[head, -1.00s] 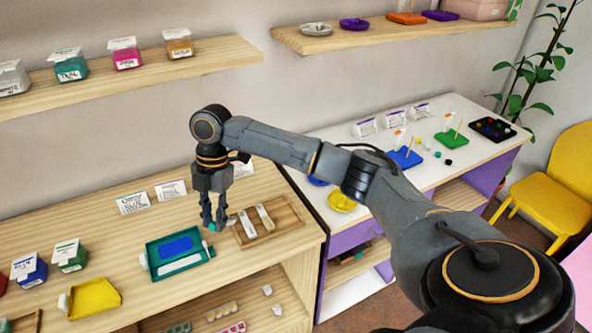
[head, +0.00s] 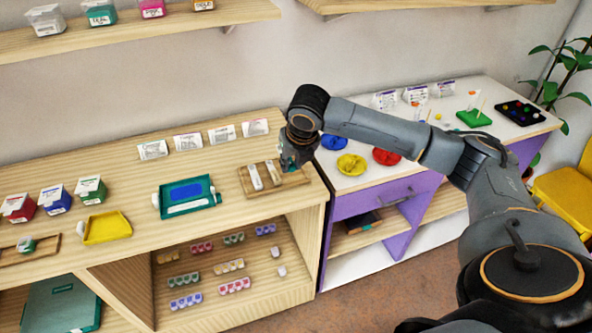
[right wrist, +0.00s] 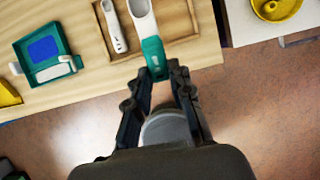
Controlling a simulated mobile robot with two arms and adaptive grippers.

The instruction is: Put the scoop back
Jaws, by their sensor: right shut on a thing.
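The scoop has a white bowl and a teal handle, and it shows in the right wrist view (right wrist: 152,55). My right gripper (right wrist: 161,80) is shut on the end of its handle, with the bowl pointing away from me over the wooden tray (right wrist: 178,18). In the head view my right gripper (head: 289,160) is at the right part of that tray (head: 294,181), and a bit of teal shows at its fingers. Two pale utensils (head: 256,177) lie side by side in the tray. I cannot tell whether the scoop touches the tray. My left gripper is not in view.
A teal tray with a blue patch (head: 175,208) is left of the wooden tray, then a yellow dustpan-like tray (head: 106,229). Small label cards (head: 220,134) stand behind. Yellow (head: 351,165) and red (head: 386,157) dishes sit on the white table to the right.

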